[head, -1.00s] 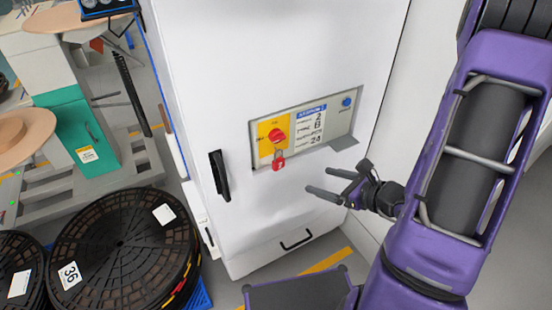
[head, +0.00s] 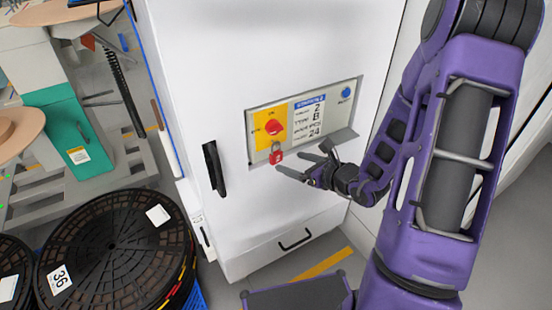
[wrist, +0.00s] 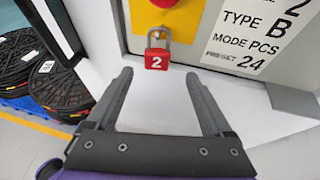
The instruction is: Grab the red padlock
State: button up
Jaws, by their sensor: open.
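The red padlock (head: 276,157) hangs by its metal shackle below a red rotary switch (head: 274,130) on the cabinet's panel. In the wrist view the padlock (wrist: 157,60) shows a white number 2 on its body and lies beyond the fingertips, between their lines. My gripper (head: 299,162) is open and empty, just right of the padlock in the head view. In the wrist view its two fingers (wrist: 158,76) point toward the panel, apart, with the padlock a little ahead of them. Whether a fingertip touches anything cannot be told.
The white cabinet (head: 238,225) has a black door handle (head: 215,170) left of the panel and a lower handle (head: 295,240). Stacked black reels (head: 112,250) stand at the lower left. A small grey ledge (wrist: 290,100) juts out at the panel's lower right.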

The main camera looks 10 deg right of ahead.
aim_at(278, 158)
jog(key=shift+a+b+x, duration=0.2)
jog(key=shift+b+x, duration=0.2)
jog(key=shift+x, duration=2.7)
jog(key=shift+s+r, duration=0.15)
grip_shut()
